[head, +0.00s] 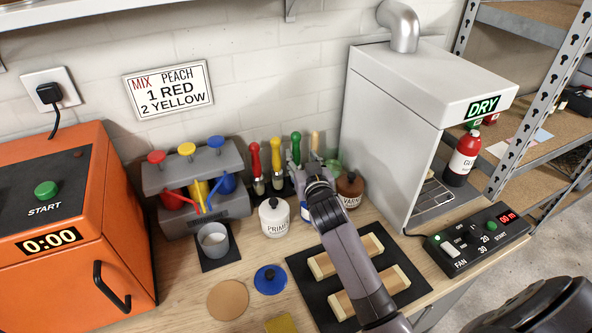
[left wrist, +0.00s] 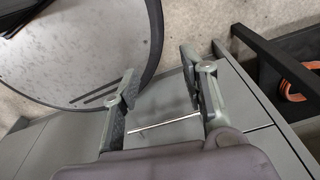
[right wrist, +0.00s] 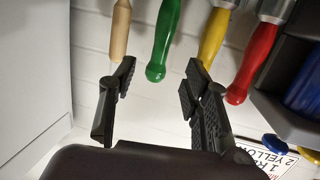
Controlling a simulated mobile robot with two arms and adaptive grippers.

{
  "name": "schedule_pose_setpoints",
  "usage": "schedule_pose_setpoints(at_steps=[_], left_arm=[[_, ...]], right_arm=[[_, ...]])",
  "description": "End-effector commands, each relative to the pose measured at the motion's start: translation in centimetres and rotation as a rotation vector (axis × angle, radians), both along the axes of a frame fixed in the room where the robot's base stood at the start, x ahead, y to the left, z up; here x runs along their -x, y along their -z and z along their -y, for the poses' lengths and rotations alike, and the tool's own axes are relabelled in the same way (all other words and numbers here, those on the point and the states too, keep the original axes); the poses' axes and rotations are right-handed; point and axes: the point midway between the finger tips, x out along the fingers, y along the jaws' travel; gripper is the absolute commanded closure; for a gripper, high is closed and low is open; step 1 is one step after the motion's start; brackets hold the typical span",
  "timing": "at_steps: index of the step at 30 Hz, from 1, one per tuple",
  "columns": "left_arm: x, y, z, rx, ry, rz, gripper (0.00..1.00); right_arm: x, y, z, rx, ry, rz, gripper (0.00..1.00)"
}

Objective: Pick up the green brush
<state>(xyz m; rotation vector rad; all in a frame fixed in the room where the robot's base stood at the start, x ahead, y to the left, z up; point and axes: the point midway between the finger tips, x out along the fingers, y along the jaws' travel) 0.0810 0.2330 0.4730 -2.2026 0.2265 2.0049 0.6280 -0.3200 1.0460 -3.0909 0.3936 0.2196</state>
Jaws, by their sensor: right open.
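The green brush (head: 296,146) stands handle up in the row of brushes at the back of the bench. In the right wrist view its green handle (right wrist: 164,38) hangs into the picture from the top, its rounded end between the lines of my fingertips. My right gripper (right wrist: 158,80) is open and empty, with its fingers either side of the handle's end. In the head view my right gripper (head: 308,172) is just in front of the brush and hides its lower part. My left gripper (left wrist: 158,82) is open, away from the bench, over a grey surface.
Red (head: 256,158) and yellow (head: 276,153) brushes stand left of the green one, a wooden-handled one (right wrist: 121,28) on its other side. A primer bottle (head: 273,217) and a brown bottle (head: 350,189) flank my right gripper. The white dryer (head: 400,130) stands to the right.

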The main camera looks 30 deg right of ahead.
Motion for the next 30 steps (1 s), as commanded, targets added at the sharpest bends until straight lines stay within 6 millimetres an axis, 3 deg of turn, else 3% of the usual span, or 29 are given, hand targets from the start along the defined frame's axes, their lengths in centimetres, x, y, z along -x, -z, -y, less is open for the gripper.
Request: schedule_pose_setpoints(at_steps=[5,14,18,26,30], left_arm=[[2.0,0.9,-0.5,-0.008,0.001,-0.03,0.6],[-1.2,3.4,-0.3,-0.003,-0.001,0.017,0.6],[-1.5,4.1,-0.3,-0.003,-0.002,0.022,0.6],[-0.8,4.0,-0.3,-0.004,-0.002,0.011,0.6],[-0.1,4.1,-0.3,-0.003,-0.003,0.002,0.6]], right_arm=[[-1.3,0.3,0.4,0.0,0.0,-0.001,0.56],[-5.3,1.2,1.4,0.001,0.0,0.0,0.56],[-6.6,1.2,1.7,0.0,0.0,-0.001,0.56],[-6.9,1.1,1.8,-0.001,0.0,-0.003,0.56],[-6.8,1.1,1.8,-0.001,0.0,-0.003,0.63]])
